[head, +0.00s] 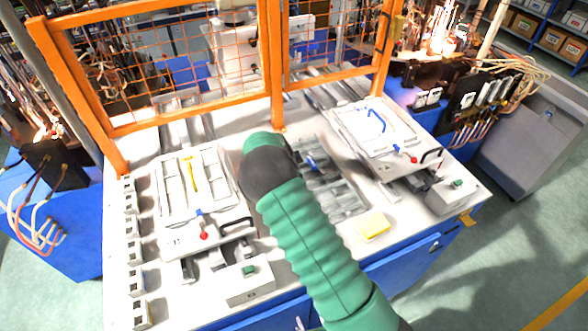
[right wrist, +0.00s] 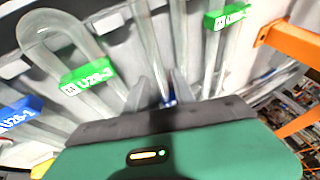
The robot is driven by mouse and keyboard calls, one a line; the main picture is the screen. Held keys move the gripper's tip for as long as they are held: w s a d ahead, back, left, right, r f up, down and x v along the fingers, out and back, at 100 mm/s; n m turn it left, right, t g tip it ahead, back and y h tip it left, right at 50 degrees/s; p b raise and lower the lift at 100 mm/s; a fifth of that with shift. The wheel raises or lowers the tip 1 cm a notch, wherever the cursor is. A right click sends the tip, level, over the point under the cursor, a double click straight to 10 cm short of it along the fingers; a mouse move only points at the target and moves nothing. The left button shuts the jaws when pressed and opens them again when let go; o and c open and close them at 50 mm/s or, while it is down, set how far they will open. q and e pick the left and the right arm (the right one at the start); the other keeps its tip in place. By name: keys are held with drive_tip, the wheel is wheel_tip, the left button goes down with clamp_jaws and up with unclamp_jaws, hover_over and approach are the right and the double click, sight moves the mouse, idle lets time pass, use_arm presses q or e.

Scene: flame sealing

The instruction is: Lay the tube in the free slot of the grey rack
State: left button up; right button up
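The grey rack (head: 345,200) lies in the middle of the table, partly hidden behind my right arm. In the right wrist view the rack (right wrist: 100,100) holds clear bent tubes, with green tags (right wrist: 88,76) and a blue tag (right wrist: 20,114). My right gripper (right wrist: 168,82) points down at the rack. Its narrow fingers stand close on both sides of a clear straight tube (right wrist: 143,25) and look shut on it. Blue shows at the tube between the fingers. The tube's lower end is hidden by the gripper body. My left gripper is not in view.
A panel with a yellow piece (head: 192,175) is at the left, and one with a blue piece (head: 376,122) at the right. A yellow pad (head: 373,226) lies at the front. An orange mesh fence (head: 277,70) runs along the back.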

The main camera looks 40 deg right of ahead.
drive_tip(key=b+v, duration=0.3)
drive_tip(key=v, duration=1.3)
drive_tip(key=shift+a+r, duration=0.25)
drive_tip(key=shift+a, duration=0.05)
drive_tip(key=shift+d, duration=0.1)
drive_tip(key=shift+s, duration=0.1)
